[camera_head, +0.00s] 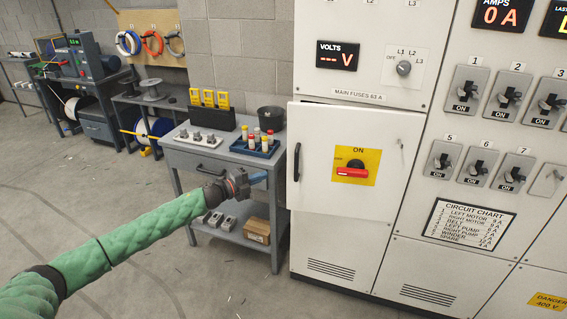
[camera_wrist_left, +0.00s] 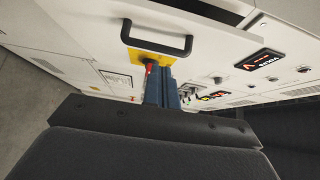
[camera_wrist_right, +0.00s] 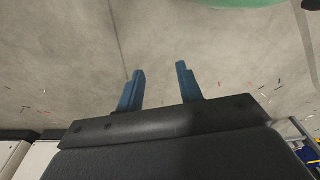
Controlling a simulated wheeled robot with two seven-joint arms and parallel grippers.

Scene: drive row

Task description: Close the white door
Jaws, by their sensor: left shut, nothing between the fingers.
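The white door (camera_head: 320,200) is on the grey-white cabinet in the head view. It has a black bar handle (camera_head: 297,162) near its left edge and a red rotary switch (camera_head: 350,172) on a yellow plate. It looks ajar: its top edge stands out from the cabinet, and a dark gap shows in the left wrist view. My left gripper (camera_head: 259,178) is shut and empty, left of the handle and apart from it. In the left wrist view its fingers (camera_wrist_left: 161,86) point towards the door, with the handle (camera_wrist_left: 155,42) beyond them. My right gripper (camera_wrist_right: 160,70) is open and empty above the floor.
A grey trolley (camera_head: 228,163) stands just left of the door, with yellow meters (camera_head: 209,98), a blue tray (camera_head: 256,147) and a black cup (camera_head: 270,118) on top. A workbench with machines is at the far left.

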